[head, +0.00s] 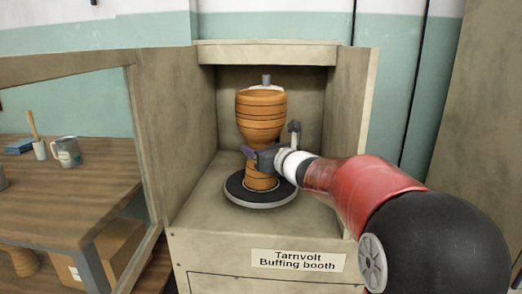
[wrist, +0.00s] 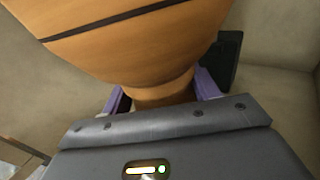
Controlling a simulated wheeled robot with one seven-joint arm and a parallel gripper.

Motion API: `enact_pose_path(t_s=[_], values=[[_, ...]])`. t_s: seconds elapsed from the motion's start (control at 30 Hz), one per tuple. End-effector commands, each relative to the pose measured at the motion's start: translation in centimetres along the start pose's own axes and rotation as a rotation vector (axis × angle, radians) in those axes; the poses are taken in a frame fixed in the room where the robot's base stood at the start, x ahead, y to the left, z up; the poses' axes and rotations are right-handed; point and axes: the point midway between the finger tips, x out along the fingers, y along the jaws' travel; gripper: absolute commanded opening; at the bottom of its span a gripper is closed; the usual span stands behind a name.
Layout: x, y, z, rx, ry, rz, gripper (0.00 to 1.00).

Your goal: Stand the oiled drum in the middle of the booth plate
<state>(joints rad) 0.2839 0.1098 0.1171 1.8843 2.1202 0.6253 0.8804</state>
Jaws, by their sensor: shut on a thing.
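The wooden goblet drum (head: 261,112), orange-brown with dark bands, is upright inside the booth, over the round dark booth plate (head: 237,193) with its pale rim. Its foot appears to be on or just above the plate, near the middle; I cannot tell if they touch. My gripper (head: 256,157) reaches in from the right and is shut on the drum's narrow waist. In the wrist view the drum's wide bowl (wrist: 140,35) fills the top, and the purple fingers of my gripper (wrist: 160,95) lie on both sides of the waist. The plate is not clear in that view.
The booth (head: 190,135) has close side walls, a back wall and a low top edge. A small nozzle-like fitting (head: 294,130) is behind the drum at right. A wooden table (head: 70,190) with a mug (head: 66,152) and a brush cup (head: 40,150) stands at left.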

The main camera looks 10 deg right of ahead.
Motion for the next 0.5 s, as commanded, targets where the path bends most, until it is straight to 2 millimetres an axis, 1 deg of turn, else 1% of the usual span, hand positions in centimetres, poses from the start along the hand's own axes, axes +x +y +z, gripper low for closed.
enact_pose_path(t_s=[0.1, 0.13, 0.2, 0.3, 0.5], values=[[0.00, 0.03, -0.07, -0.001, -0.004, 0.001, 0.17], [0.01, 0.00, -0.26, 0.000, 0.000, 0.000, 0.61], [0.01, 0.00, -0.15, 0.000, 0.000, 0.000, 0.71], [0.01, 0.00, -0.15, 0.000, 0.000, 0.000, 0.82], [0.01, 0.00, -0.15, 0.000, 0.000, 0.000, 0.82]])
